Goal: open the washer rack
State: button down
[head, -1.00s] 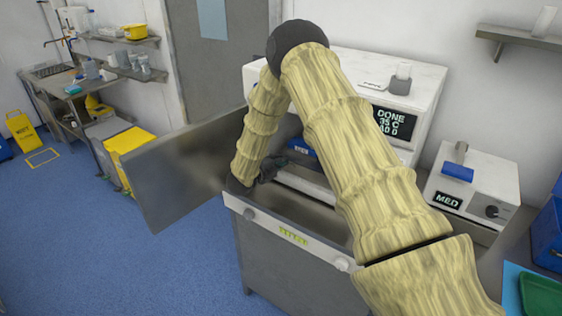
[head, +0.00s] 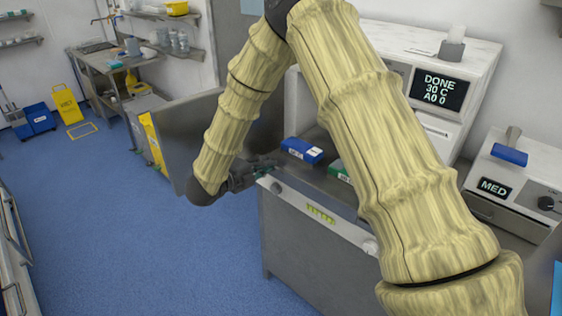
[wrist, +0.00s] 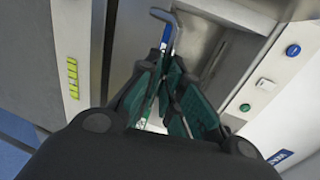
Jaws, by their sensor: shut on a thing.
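The washer is the white machine with a dark display (head: 438,90) reading "DONE 30 C A0 0". Its steel door (head: 165,125) stands open to the left. My gripper (head: 262,168) is low at the left front edge of the steel surface before the washer. My arm hides much of the rack.
The front strip (head: 322,214) with knobs and a yellow-green label runs below the gripper. A white unit (head: 520,175) marked "MED" stands at right. Open blue floor (head: 140,240) lies left, with a yellow sign (head: 67,104) and shelves farther back.

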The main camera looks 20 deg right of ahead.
jog(key=f+b+v, duration=0.1)
jog(key=v, duration=0.5)
jog(key=shift+s+a+f, duration=0.15)
jog(key=shift+a+f, duration=0.05)
jog(key=shift+a, duration=0.05)
jog(key=c, duration=1.6)
grip_release()
jog(key=shift+o, duration=0.2)
jog(key=shift+a, duration=0.1)
jog(key=v, duration=1.1)
jog(key=shift+s+a, duration=0.2)
jog(key=shift+a, duration=0.1)
jog(key=shift+r, duration=0.1)
